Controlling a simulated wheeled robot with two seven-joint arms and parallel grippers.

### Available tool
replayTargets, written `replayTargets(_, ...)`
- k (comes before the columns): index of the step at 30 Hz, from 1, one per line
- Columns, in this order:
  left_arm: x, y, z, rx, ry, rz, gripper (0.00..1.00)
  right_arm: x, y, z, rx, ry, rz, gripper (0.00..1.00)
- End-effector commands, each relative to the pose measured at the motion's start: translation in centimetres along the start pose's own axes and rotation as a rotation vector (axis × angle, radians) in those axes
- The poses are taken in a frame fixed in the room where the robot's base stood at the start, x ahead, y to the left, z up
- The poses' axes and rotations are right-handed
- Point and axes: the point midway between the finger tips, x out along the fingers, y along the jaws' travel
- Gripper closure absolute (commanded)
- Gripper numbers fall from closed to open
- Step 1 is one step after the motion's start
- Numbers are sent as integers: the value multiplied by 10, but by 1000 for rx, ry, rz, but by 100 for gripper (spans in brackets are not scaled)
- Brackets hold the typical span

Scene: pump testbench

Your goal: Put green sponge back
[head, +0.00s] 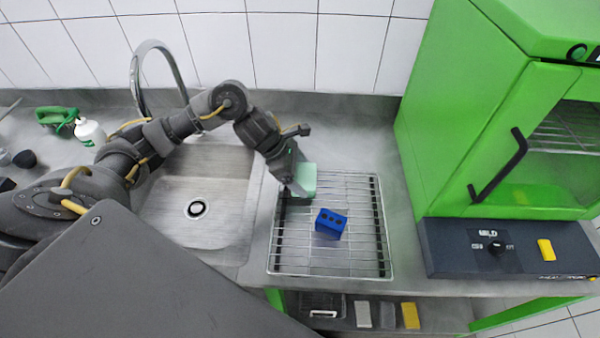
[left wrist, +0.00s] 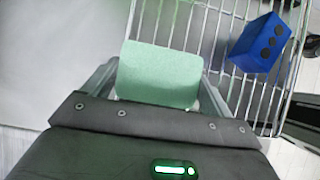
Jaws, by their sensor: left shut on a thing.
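The green sponge (head: 306,180) is a pale green block at the upper left of the wire rack (head: 362,263), beside the sink. My left gripper (head: 297,186) is shut on it. In the left wrist view the sponge (left wrist: 160,74) sits between the fingers (left wrist: 158,95), with part of the rack beyond it. I cannot tell whether the sponge touches the rack. My right gripper is not in view.
A blue block (head: 330,223) with dark holes sits on the rack. The sink (head: 205,200) with its tap (head: 140,75) is left of the rack. A green oven-like cabinet (head: 480,130) stands on the right. Small blocks (head: 387,315) lie on the shelf below.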

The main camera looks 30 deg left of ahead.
Motion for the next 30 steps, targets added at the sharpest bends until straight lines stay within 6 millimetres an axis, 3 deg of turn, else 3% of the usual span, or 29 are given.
replayTargets(1, 3, 0, -2, 0, 0, 0, 36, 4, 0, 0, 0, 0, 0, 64)
replayTargets(2, 1, 0, -1, 0, 0, 0, 11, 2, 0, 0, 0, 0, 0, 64)
replayTargets(5, 1, 0, -1, 0, 0, 0, 0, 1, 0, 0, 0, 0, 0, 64)
replayTargets(16, -9, 1, 1, 1, 0, 3, 0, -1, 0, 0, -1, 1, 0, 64)
replayTargets(30, -102, 1, 0, 2, 1, 6, 0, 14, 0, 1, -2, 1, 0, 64)
